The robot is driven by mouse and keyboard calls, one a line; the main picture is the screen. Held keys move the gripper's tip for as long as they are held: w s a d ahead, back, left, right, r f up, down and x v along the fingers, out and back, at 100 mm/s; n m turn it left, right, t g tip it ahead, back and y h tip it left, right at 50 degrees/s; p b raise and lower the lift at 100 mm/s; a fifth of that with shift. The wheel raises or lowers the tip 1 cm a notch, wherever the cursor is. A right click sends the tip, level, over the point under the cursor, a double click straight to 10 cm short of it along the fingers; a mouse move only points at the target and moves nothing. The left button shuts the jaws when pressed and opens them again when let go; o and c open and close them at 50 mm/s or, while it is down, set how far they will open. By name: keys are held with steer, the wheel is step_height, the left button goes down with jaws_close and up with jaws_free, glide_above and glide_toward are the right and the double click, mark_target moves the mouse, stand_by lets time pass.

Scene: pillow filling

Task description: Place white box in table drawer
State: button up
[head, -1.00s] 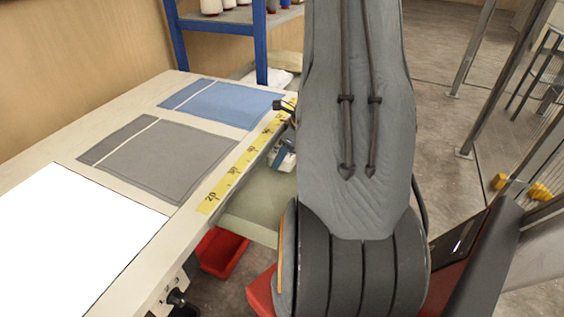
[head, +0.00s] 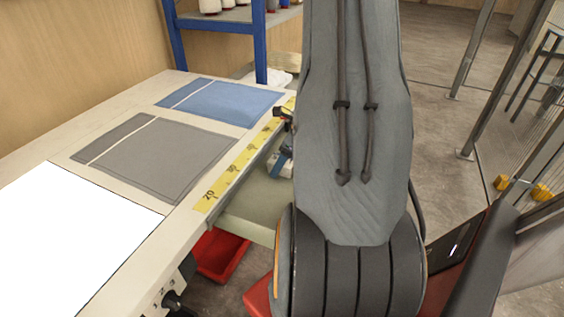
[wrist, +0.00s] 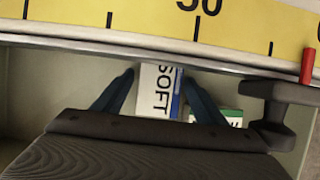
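The white box (wrist: 157,92), marked "SOFT" with a blue side, is between my gripper's (wrist: 158,76) two blue fingers in the wrist view. The fingertips are very close to its sides; I cannot tell whether they press on it. The box is within the drawer (wrist: 60,85) outline, below the table edge; whether it rests on the drawer floor is unclear. In the head view my gripper (head: 279,163) is over the pale open drawer (head: 250,208), largely hidden by my arm.
A green and white box (wrist: 215,117) lies in the drawer right of the white box. The table (head: 120,105) with its yellow ruler (head: 238,168) borders the drawer. A red bin (head: 218,255) is below. A blue-framed shelf (head: 259,50) stands behind.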

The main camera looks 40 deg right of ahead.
steer(key=shift+r, duration=0.1)
steer(key=shift+r, duration=0.3)
steer(key=p+v, duration=0.1)
steer(key=v, duration=1)
steer(key=shift+s+r, duration=0.2)
steer(key=shift+s, duration=0.05)
